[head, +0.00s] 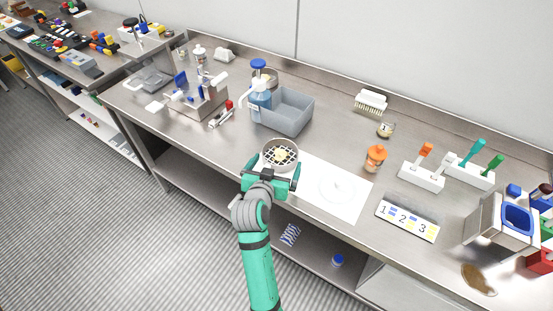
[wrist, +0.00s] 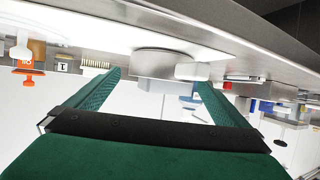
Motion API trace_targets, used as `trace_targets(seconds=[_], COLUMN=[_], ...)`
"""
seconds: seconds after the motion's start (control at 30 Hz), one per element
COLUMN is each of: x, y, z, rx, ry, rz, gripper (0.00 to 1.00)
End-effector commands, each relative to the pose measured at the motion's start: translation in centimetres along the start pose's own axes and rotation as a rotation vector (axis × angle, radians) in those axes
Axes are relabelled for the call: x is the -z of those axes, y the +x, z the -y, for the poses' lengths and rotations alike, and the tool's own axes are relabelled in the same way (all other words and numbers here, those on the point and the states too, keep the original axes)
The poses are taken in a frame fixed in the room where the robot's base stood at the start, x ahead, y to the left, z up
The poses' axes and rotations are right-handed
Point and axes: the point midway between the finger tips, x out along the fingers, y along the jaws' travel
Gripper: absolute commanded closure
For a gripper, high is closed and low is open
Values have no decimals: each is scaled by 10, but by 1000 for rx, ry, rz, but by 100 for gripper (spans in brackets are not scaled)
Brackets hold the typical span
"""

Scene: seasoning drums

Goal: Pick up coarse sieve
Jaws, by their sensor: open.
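The coarse sieve (head: 281,146), a round grey ring with a wide mesh, sits on the near part of the bench at the left end of a white sheet. Something pale yellow shows through its mesh. My gripper (head: 271,175) is open at its near side, with the green fingers spread to its left and right. In the wrist view, which looks upside down, the sieve's round wall (wrist: 163,62) stands ahead between the two fingers of my gripper (wrist: 158,80). I cannot tell whether either finger touches it.
A grey bin (head: 290,112) and a blue-topped pump bottle (head: 260,97) stand behind the sieve. The white sheet (head: 350,204) lies to its right. An orange-capped jar (head: 375,158), brush holders (head: 421,178) and a numbered block (head: 407,218) are farther right.

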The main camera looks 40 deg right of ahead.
Motion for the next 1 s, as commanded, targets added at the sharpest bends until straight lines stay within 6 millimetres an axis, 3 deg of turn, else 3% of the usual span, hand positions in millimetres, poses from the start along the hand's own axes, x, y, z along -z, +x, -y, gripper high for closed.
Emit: trace_targets(seconds=[0.23, 0.53, 0.83, 1.0], x=[0, 0, -1, -1], y=[16, 54, 59, 58], z=[2, 6, 6, 6], rx=[2, 4, 5, 5], ry=[0, -1, -2, -2], rz=[0, 0, 0, 0], gripper=[0, 0, 0, 37])
